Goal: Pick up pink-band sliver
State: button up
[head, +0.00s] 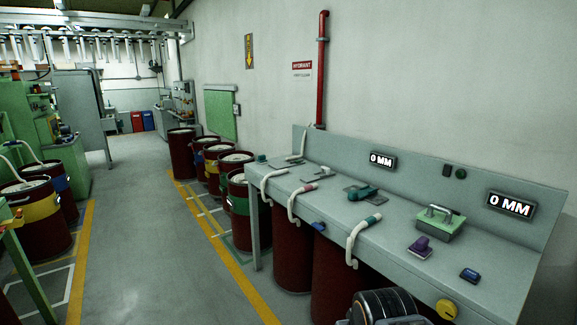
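The pink-band sliver (295,202) is a white, rope-like strand with a pinkish band near its upper end. It lies over the front edge of the grey bench, with its lower end hanging down in front. It is the middle one of three similar strands along that edge. No gripper fingers show in the head view. A dark, rounded part at the bottom edge looks like part of my arm, and it is apart from the sliver.
The grey bench (330,207) runs along the right wall. Dark red drums (292,255) stand below. The grey aisle (150,235) to the left is clear.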

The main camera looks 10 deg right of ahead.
aim_at(304, 189)
jog(key=k, duration=0.6)
jog(key=u, duration=0.8)
jog(key=i, duration=1.55)
jog(key=u, duration=0.4)
jog(key=i, duration=1.5)
jog(key=z, duration=1.45)
jog(key=i, duration=1)
jog(key=z, duration=0.9)
